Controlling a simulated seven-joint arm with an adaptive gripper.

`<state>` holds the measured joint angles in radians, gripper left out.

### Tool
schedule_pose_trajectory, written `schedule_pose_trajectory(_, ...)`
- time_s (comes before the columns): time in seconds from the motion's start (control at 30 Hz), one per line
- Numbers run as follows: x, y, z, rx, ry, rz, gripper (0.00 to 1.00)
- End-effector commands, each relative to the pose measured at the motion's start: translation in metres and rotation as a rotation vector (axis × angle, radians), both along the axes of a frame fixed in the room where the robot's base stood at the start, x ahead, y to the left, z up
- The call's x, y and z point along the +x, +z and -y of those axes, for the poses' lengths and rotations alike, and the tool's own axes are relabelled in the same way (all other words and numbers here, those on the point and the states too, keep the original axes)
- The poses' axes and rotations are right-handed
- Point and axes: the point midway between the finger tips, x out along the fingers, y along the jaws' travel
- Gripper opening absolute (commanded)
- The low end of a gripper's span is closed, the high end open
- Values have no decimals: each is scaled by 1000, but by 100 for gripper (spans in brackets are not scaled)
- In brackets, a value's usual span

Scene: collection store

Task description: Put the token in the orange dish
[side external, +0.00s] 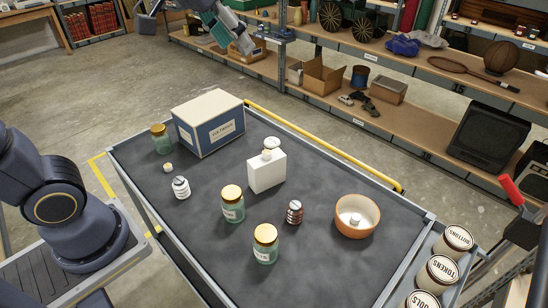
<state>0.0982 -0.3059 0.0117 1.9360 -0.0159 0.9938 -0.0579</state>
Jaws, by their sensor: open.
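The orange dish (372,230) stands at the right of the dark table, with a pale inside and a small white knob-like piece (355,219) in its middle. A small cream piece (168,167) lies on the left part of the table, near a green jar. Either small piece could be the token; I cannot tell which from this view. My gripper (197,32) shows partly at the top edge, its fingers spread, with nothing seen between them. It is high up, well away from the dish and both pieces.
A blue and cream box (208,132), a white block (267,173), gold-lidded jars (232,207), a white striped piece (181,188) and a red striped piece (294,212) stand on the table (330,270). Labelled jars (437,273) stand beyond its right edge. A yellow rail (325,146) runs behind.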

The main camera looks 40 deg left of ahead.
Motion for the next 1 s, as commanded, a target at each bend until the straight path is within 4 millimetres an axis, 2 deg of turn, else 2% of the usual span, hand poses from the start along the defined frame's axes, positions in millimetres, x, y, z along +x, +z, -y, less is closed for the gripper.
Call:
schedule_pose_trajectory(0.03,-28,-3,-11,3,22,24,55)
schedule_pose_trajectory(0.1,-62,-15,-21,9,44,43,55)
schedule_pose_trajectory(0.2,-101,-43,-30,23,61,48,55)
schedule_pose_trajectory(0.3,-125,-75,-32,34,57,21,55)
schedule_pose_trajectory(0.4,-133,-96,-31,42,46,-22,55)
schedule_pose_trajectory(0.47,-135,-101,-32,44,42,-31,55)
schedule_pose_trajectory(1.0,-133,-100,-32,48,35,-24,55)
